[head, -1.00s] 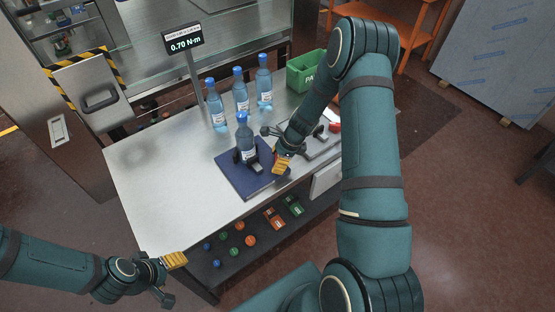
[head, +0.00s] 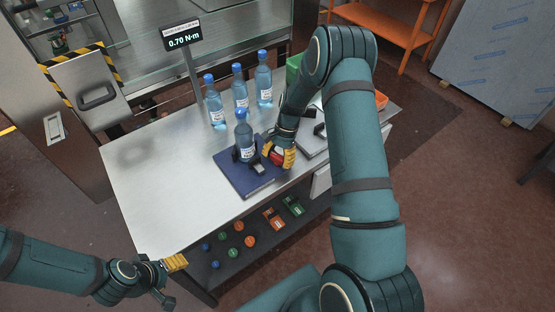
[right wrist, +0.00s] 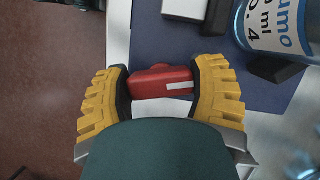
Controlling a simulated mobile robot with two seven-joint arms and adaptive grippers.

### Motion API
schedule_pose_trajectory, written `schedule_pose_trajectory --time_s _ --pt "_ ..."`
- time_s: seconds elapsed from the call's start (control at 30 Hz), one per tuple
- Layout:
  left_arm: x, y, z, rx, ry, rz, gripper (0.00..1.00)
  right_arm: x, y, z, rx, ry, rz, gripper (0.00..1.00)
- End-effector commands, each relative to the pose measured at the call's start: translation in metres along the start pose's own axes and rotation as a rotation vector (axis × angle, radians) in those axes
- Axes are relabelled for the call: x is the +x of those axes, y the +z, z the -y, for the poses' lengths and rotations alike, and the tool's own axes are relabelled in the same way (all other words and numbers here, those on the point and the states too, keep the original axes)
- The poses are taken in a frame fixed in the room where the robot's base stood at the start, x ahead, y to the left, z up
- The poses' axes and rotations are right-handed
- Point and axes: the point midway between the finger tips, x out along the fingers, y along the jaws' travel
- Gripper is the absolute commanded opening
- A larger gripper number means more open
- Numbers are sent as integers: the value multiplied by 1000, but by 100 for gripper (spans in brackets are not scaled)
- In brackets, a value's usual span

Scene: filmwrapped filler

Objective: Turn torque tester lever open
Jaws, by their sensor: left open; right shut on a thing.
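The torque tester's dark blue base (head: 236,178) lies on the steel table, with a blue-capped bottle (head: 244,140) upright between its black clamp jaws (head: 258,167). The red lever (head: 277,157) is at the right side of the base. My right gripper (head: 279,154) has its yellow fingers on either side of the lever. In the right wrist view the red lever (right wrist: 163,82) sits between both fingers, which are shut on it; a white mark shows on the lever. My left gripper (head: 172,279) is open and empty, off the table's front left.
Several blue bottles (head: 241,92) stand behind the tester, near a display (head: 181,36) reading 0.70 N·m. A green box (head: 293,68) is partly hidden behind my right arm. Coloured caps (head: 226,235) lie on the lower shelf. The table's left part (head: 150,175) is clear.

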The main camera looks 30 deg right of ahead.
Motion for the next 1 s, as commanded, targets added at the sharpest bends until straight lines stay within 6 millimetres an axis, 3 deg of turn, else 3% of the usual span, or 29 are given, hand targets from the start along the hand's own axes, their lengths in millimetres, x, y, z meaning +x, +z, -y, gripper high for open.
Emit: schedule_pose_trajectory --time_s 0.5,1.0 --pt "16 2 6 0 -3 0 63 0 -1 0 -369 150 -3 25" --pt "20 2 6 0 -4 0 63 1 2 -2 -480 201 6 24"
